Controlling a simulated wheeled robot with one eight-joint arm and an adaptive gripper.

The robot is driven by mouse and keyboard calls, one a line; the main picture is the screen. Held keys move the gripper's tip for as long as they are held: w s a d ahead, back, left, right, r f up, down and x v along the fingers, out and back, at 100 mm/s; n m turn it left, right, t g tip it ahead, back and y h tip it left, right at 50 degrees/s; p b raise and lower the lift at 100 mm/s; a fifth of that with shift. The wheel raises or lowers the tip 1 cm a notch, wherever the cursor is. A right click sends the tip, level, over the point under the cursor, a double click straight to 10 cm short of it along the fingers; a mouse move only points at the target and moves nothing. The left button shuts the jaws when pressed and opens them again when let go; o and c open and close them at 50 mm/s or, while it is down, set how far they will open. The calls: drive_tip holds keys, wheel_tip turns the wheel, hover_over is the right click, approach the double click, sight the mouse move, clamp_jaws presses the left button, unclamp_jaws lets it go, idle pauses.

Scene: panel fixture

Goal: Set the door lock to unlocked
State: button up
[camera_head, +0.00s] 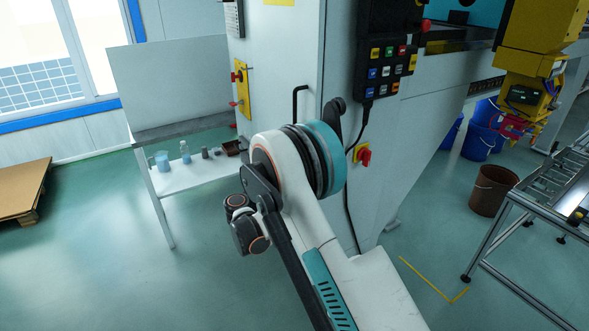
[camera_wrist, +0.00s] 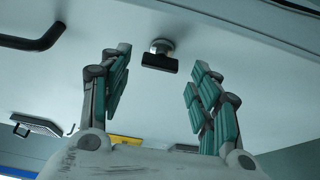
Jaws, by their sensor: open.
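The door lock (camera_wrist: 160,62) shows in the wrist view as a short dark turn-knob on a round metal collar on the pale panel. Its bar lies roughly crosswise in that picture. My gripper (camera_wrist: 161,75) is open, with one teal-padded finger on each side of the lock in the picture. The fingers look apart from the knob; the remaining distance is hard to tell. In the head view my arm hides the gripper, and I cannot make out the lock there.
A black door handle (camera_wrist: 35,38) is left of the lock in the wrist view; it also shows in the head view (camera_head: 295,104). A red switch (camera_head: 364,156) and a button box (camera_head: 388,65) are to its right. A small table (camera_head: 190,175) with cups stands left.

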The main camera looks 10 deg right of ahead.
drive_tip(key=v, duration=0.9)
drive_tip(key=shift+s+a, duration=0.15)
drive_tip(key=shift+a, duration=0.1)
